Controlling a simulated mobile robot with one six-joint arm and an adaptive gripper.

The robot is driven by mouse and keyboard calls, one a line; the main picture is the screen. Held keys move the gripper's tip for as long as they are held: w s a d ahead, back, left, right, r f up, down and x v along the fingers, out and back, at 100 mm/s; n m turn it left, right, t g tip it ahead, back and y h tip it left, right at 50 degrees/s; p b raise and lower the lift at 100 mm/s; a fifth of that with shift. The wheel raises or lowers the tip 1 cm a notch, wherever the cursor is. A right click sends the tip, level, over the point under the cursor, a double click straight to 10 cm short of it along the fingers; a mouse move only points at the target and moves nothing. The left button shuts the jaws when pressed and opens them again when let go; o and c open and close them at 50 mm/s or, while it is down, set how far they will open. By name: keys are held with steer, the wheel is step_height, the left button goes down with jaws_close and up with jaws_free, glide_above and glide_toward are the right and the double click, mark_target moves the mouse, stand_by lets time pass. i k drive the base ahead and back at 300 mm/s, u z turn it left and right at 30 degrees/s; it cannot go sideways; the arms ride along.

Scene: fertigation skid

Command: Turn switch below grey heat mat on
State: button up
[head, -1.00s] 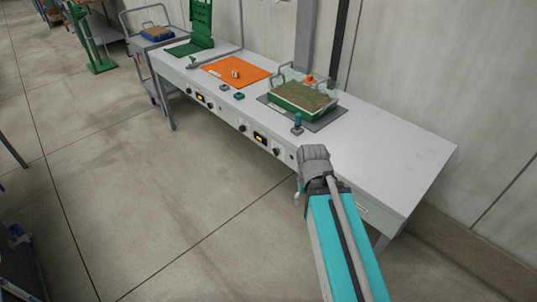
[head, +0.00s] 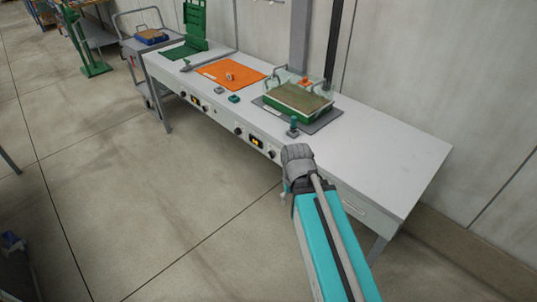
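The grey heat mat (head: 324,122) lies on the right half of the white bench, under a green tray (head: 290,102) with brown fill and a clear cover. Below it, the bench's front panel has a dark knob (head: 238,130), a lit orange display (head: 257,142) and another dark knob (head: 271,154). Which of these is the switch, and its setting, are too small to tell. My gripper (head: 287,187) is in front of the bench edge, just right of these controls. My grey wrist mostly hides its fingers, so its opening does not show.
An orange mat (head: 215,80) lies further left, with its own knobs and display (head: 194,102) below. A small teal-topped item (head: 293,127) stands at the grey mat's front edge. A trolley (head: 138,58) stands beyond the bench's left end. Floor in front is clear.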

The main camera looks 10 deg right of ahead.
mark_target(272, 153)
steer(key=i, duration=0.95)
